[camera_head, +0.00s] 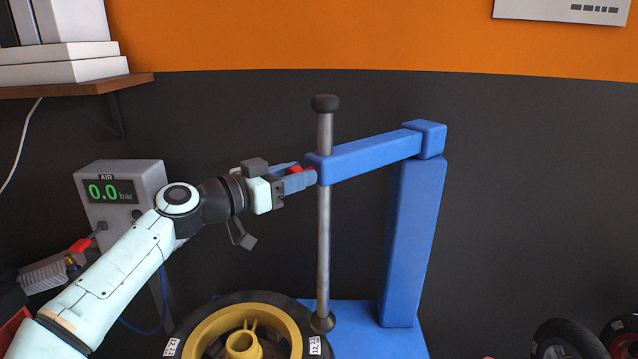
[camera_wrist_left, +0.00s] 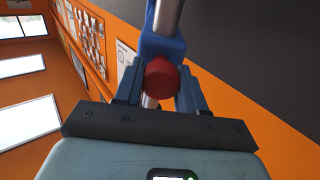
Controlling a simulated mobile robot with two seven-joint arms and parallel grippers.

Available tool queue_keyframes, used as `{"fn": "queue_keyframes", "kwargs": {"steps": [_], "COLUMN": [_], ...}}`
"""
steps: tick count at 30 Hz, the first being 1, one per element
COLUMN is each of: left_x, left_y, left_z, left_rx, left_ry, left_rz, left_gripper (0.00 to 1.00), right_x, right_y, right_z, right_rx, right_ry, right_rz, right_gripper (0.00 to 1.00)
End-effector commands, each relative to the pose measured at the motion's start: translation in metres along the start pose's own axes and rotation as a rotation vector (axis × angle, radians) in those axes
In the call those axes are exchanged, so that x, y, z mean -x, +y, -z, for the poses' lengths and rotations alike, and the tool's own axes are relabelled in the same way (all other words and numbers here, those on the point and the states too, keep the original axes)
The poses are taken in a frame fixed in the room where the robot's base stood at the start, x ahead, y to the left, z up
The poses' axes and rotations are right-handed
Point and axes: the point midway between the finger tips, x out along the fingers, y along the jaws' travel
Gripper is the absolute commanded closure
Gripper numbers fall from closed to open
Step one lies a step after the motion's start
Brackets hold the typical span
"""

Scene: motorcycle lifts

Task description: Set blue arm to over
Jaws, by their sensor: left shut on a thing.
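The blue arm (camera_head: 368,155) reaches left from the top of a blue column (camera_head: 412,245). Its free end carries an upright grey rod (camera_head: 324,230) with a black knob on top and a dark foot at the bottom. The rod stands at the right edge of a tyre on a yellow rim (camera_head: 205,330). My left gripper (camera_head: 306,176) is at the arm's free end, shut on its red knob. In the left wrist view, the red knob (camera_wrist_left: 161,78) sits between the two fingers, with the blue arm (camera_wrist_left: 160,45) behind it. My right gripper is out of view.
A grey air box (camera_head: 120,178) reading 0.0 bar stands at the left, under a wall shelf (camera_head: 75,88). Wheels (camera_head: 570,338) lie at the lower right.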

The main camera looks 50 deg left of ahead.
Motion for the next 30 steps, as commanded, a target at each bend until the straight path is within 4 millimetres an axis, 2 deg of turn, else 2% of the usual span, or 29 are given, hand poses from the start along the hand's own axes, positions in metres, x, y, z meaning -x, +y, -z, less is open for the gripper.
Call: {"fn": "queue_keyframes", "kwargs": {"steps": [14, 15, 17, 26, 30], "left_x": [0.004, 0.004, 0.004, 0.005, 0.016], "left_y": [-0.004, -0.004, -0.004, -0.005, -0.006], "left_z": [0.005, 0.005, 0.004, 0.002, 0.002], "left_rx": [0.000, 0.000, 0.000, 0.000, 0.000], "left_ry": [0.010, 0.011, 0.010, 0.005, 0.006], "left_rz": [-0.001, -0.001, -0.002, -0.001, 0.001], "left_gripper": [1.00, 0.54, 0.36, 0.36, 0.36], "right_x": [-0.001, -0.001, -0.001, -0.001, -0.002], "right_y": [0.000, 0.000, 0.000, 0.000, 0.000], "right_z": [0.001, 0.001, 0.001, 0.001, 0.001], "right_rx": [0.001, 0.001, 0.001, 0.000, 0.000], "right_ry": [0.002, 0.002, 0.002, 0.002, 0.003], "right_rz": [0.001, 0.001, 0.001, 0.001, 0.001], "right_gripper": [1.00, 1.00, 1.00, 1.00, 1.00]}}
